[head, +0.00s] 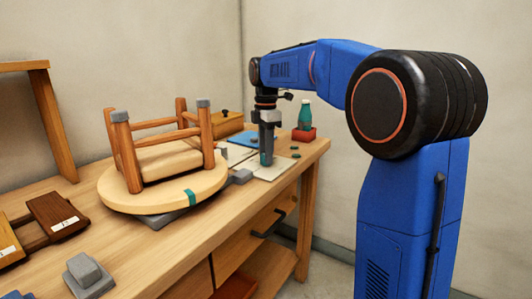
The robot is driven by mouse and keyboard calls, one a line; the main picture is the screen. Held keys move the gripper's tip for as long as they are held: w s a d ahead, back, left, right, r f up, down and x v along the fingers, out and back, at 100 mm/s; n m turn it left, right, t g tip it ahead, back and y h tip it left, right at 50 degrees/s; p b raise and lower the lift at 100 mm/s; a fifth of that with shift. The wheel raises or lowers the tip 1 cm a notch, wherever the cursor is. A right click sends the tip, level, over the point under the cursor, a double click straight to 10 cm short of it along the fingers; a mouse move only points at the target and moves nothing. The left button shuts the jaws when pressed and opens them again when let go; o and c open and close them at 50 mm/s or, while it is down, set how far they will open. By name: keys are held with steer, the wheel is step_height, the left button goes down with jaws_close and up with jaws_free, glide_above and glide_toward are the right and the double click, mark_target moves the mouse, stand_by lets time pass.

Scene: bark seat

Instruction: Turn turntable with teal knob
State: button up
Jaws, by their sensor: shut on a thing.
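The turntable (135,200) is a round pale wooden disc on a grey base, with a teal mark (190,197) on its front right rim. A wooden stool (150,163) stands upside down on it, legs up, with grey caps on some leg ends. My gripper (266,163) points straight down over a pale board (282,168) right of the turntable. It is shut on a small teal thing, which looks like the teal knob (263,159); the fingers hide most of it. A small grey block (242,176) lies between the turntable and my gripper.
A teal bottle (304,116) stands in a red holder (304,134) behind my gripper. A wooden box (222,124) and blue sheet (250,138) lie behind the stool. Brown blocks (57,212) and a grey block (88,274) lie front left. Small teal pieces (295,155) lie near the bench's right edge.

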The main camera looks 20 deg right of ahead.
steer(key=m, duration=0.4)
steer(key=shift+m, duration=0.3)
steer(key=m, duration=0.3)
steer(key=shift+m, duration=0.4)
steer(key=m, duration=1.2)
steer(key=shift+m, duration=0.3)
steer(key=m, duration=0.3)
steer(key=shift+m, duration=0.4)
steer(key=m, duration=0.4)
steer(key=shift+m, duration=1.8)
